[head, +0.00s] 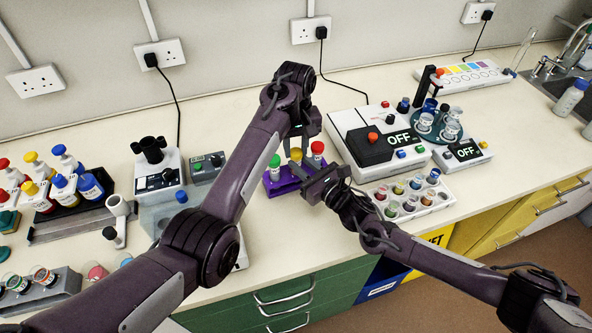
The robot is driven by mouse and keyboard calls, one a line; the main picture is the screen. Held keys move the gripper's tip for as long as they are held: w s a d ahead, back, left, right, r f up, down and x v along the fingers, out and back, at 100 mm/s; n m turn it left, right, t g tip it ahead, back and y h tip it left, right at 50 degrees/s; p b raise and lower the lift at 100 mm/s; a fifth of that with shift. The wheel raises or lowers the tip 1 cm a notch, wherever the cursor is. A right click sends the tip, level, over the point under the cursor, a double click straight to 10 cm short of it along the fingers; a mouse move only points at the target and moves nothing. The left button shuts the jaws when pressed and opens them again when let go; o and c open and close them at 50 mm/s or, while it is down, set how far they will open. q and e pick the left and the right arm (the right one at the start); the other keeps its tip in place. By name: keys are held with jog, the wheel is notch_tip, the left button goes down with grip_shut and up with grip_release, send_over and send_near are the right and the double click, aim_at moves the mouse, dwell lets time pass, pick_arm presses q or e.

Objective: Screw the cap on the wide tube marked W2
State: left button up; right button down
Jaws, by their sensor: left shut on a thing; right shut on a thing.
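A purple rack (281,187) stands mid-bench with wide tubes in it. A green cap (274,160) is at its left, a yellow cap (296,154) in the middle and a red cap (317,147) at the right. The W2 mark is too small to read. My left gripper (297,151) points down from above, shut on the yellow cap; its fingers partly hide it. Whether the cap sits on a tube is hard to tell. My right gripper (304,182) comes from the right, shut at the rack's right part, apparently on the rack; its fingers hide the contact.
A white device with a black lid (375,147) stands close right of the rack. A white tray of small vials (437,197) is at the front right. Grey instruments (207,167) and bottles (90,186) stand left. Bare bench lies behind the rack.

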pick_arm(q)
jog(key=m, duration=0.3)
jog(key=o, duration=1.1)
jog(key=shift+r, duration=2.25)
jog(key=shift+c, duration=0.4)
